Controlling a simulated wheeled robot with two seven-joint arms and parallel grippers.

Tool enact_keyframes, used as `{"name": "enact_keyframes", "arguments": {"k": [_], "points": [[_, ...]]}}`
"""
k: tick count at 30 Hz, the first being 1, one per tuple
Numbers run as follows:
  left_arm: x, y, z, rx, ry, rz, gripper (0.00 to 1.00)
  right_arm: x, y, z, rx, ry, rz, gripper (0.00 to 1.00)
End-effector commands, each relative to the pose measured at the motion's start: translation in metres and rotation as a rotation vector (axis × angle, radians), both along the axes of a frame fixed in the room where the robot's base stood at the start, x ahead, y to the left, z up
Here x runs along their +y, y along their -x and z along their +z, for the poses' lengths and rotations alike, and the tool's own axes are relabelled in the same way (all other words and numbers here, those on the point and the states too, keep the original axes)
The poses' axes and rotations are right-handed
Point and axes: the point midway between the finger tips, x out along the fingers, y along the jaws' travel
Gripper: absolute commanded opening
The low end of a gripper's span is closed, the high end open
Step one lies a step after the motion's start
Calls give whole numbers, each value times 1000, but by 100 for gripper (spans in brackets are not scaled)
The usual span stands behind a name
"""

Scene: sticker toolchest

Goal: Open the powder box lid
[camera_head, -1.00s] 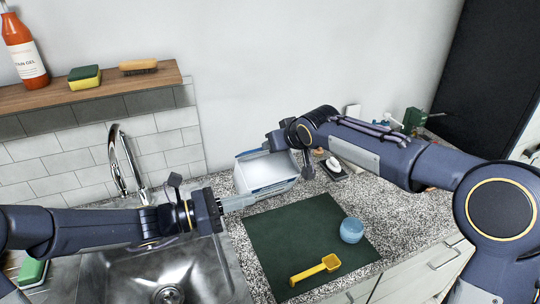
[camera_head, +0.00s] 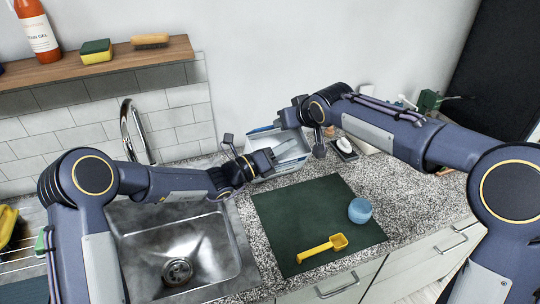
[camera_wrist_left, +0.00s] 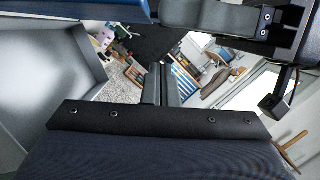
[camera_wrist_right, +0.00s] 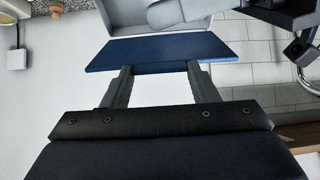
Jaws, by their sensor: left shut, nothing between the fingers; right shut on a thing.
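The powder box (camera_head: 262,141), pale with blue edges, is at the back of the counter, behind the green mat. My right gripper (camera_head: 280,121) is at its far upper edge, partly hidden by the arm. In the right wrist view its fingers (camera_wrist_right: 160,78) are shut on a flat blue panel (camera_wrist_right: 160,52) of the box; I cannot tell if this is the lid or a wall. In the left wrist view the fingertips (camera_wrist_left: 160,72) are together, beside a large pale box wall (camera_wrist_left: 45,55).
A green mat (camera_head: 290,215) with a yellow scoop (camera_head: 322,248) and a blue round container (camera_head: 360,211) lies in front. The sink (camera_head: 195,245) and its tap (camera_head: 130,130) are to the left. Small items (camera_head: 345,148) stand right of the box.

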Motion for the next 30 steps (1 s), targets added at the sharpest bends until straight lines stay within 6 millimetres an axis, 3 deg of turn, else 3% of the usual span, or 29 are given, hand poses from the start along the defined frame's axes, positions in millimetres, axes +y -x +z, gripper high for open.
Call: {"name": "enact_keyframes", "arguments": {"k": [6,30], "points": [[11,-17,23,-7,-2,7,0,1,-1,6,-13,-6,1,13],[18,-30,42,-7,1,11,0,1,0,3,-4,-3,2,13]]}}
